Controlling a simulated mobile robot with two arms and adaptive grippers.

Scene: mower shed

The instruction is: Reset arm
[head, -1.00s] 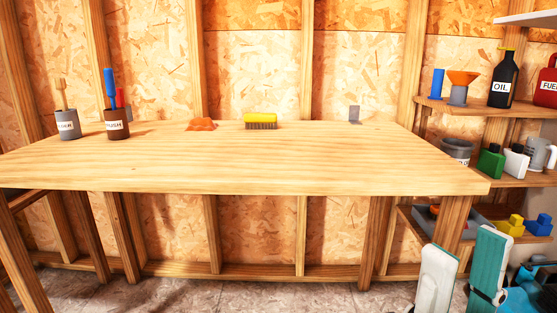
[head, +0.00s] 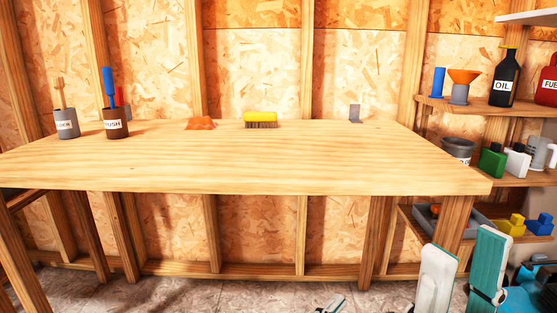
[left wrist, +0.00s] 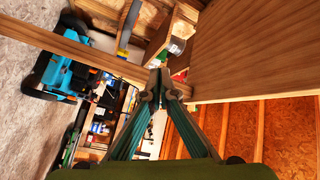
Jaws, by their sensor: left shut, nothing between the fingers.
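My left gripper (head: 332,305) shows at the bottom edge of the head view, low in front of the workbench (head: 240,165) and apart from it. In the left wrist view, its two teal fingers (left wrist: 161,88) come together at the tips. It is shut and empty. White and teal parts of my own arm (head: 437,275) stand at the lower right of the head view. No fingers of my right gripper can be made out.
On the bench stand a grey tin (head: 66,124), a brown brush tin (head: 116,124), an orange lump (head: 201,123) and a yellow brush (head: 261,120). Shelves with an oil bottle (head: 503,80) are at right. A blue mower (left wrist: 55,75) is on the floor.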

